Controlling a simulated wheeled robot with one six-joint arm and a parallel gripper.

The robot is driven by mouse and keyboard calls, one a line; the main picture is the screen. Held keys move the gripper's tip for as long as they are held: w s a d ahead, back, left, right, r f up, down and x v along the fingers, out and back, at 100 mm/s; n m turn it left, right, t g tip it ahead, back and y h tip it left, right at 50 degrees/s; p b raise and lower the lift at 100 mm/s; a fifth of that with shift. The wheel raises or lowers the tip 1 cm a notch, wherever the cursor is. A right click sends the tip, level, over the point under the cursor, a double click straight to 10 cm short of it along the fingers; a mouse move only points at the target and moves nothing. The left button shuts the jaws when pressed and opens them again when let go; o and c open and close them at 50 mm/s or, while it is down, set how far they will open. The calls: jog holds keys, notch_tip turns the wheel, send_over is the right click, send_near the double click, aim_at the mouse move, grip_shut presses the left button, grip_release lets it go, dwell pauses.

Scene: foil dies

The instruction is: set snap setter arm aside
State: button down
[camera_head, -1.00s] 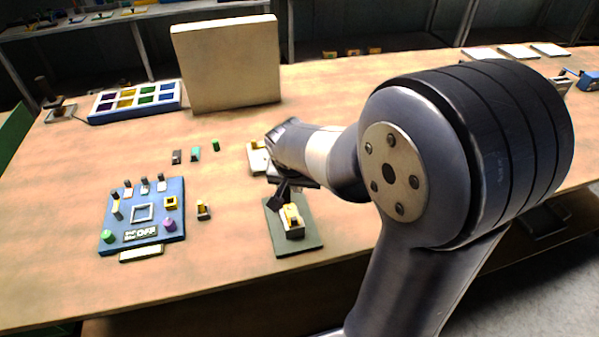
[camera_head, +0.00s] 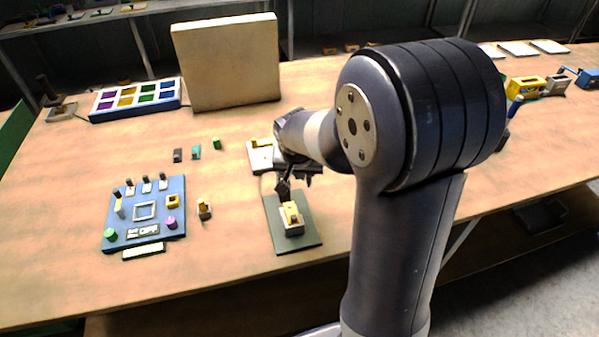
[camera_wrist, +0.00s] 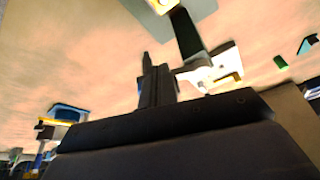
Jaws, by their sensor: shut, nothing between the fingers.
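A small white and yellow block (camera_head: 291,219) sits on a dark green mat (camera_head: 283,243) near the table's front edge. A dark bar (camera_head: 283,188) shows just behind the block; it looks like the setter arm, though my wrist partly crowds it. In the wrist view the dark bar (camera_wrist: 188,36) runs between the block (camera_wrist: 161,4) and a white holder with a yellow part (camera_wrist: 213,74). The holder (camera_head: 257,166) also shows left of my wrist in the head view. My gripper (camera_wrist: 154,72) is shut and empty, its fingers beside the bar with a visible gap.
A blue panel (camera_head: 181,224) with knobs and small parts lies at the left. Small loose pieces (camera_head: 196,153) lie behind it. A compartment tray (camera_head: 137,101) and an upright beige board (camera_head: 228,65) stand at the back. A yellow unit (camera_head: 526,89) is far right.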

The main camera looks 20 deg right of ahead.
jog(key=shift+w+d+n+y+b, duration=0.4)
jog(key=shift+w+d+n+b, duration=0.1)
jog(key=shift+w+d+n, duration=0.4)
jog(key=shift+a, duration=0.1)
jog(key=shift+s, duration=0.1)
